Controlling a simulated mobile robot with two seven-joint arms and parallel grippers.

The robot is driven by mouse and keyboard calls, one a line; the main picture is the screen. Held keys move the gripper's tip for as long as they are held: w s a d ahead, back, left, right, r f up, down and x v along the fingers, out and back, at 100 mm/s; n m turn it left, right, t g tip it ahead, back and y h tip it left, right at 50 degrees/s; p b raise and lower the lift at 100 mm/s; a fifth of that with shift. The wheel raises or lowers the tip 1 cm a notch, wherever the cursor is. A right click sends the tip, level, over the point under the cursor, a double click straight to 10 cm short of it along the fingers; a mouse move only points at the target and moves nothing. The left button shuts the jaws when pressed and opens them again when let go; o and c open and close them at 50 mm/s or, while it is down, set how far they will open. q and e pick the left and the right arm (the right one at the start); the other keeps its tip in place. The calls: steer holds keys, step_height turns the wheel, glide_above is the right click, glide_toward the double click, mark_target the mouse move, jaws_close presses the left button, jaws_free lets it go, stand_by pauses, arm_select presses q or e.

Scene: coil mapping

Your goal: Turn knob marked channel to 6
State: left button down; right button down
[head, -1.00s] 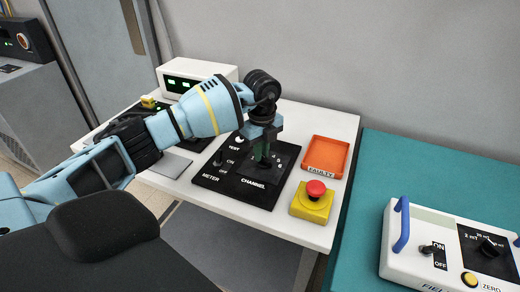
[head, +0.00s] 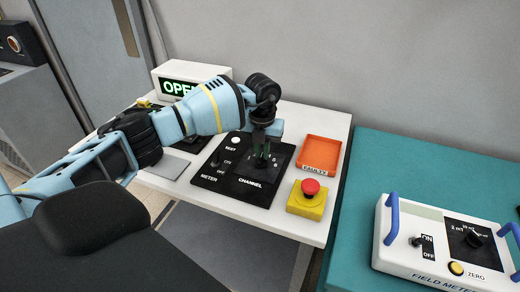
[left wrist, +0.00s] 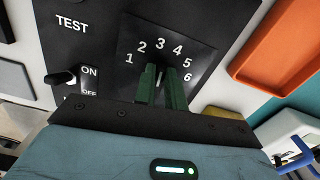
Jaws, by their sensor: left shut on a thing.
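The black control panel (head: 212,180) lies on the white table, with the words METER and CHANNEL on it. My left gripper (head: 261,158) points down onto the channel dial and is shut on the channel knob. In the left wrist view the two green fingers of my left gripper (left wrist: 161,84) close around the dark channel knob (left wrist: 160,74). The dial plate (left wrist: 196,48) carries the numbers 1 to 6 in an arc. The fingers hide most of the knob, and I cannot tell which number it points to. My right gripper is not in view.
An orange tray (head: 319,154) and a yellow box with a red button (head: 307,197) stand right of the panel. A white box with a green OPEN display (head: 176,87) is behind. A field meter (head: 425,250) sits on the teal table at right.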

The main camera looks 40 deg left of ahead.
mark_target(266, 163)
arm_select(q)
steer(key=m, duration=0.4)
steer(key=shift+d+m, duration=0.3)
steer(key=shift+m, duration=0.1)
steer(key=m, duration=0.3)
steer(key=shift+d+m, duration=0.2)
steer(key=shift+m, duration=0.1)
steer(key=m, duration=0.4)
steer(key=shift+s+d, duration=0.15)
steer(key=shift+d, duration=0.1)
steer(key=shift+s+d+m, duration=0.1)
steer(key=shift+m, duration=0.9)
steer(key=shift+s+d+m, duration=0.1)
steer(key=shift+m, duration=0.9)
steer(key=c, duration=1.5)
jaws_free()
steer(key=shift+o, duration=0.2)
step_height(266, 163, up, 8)
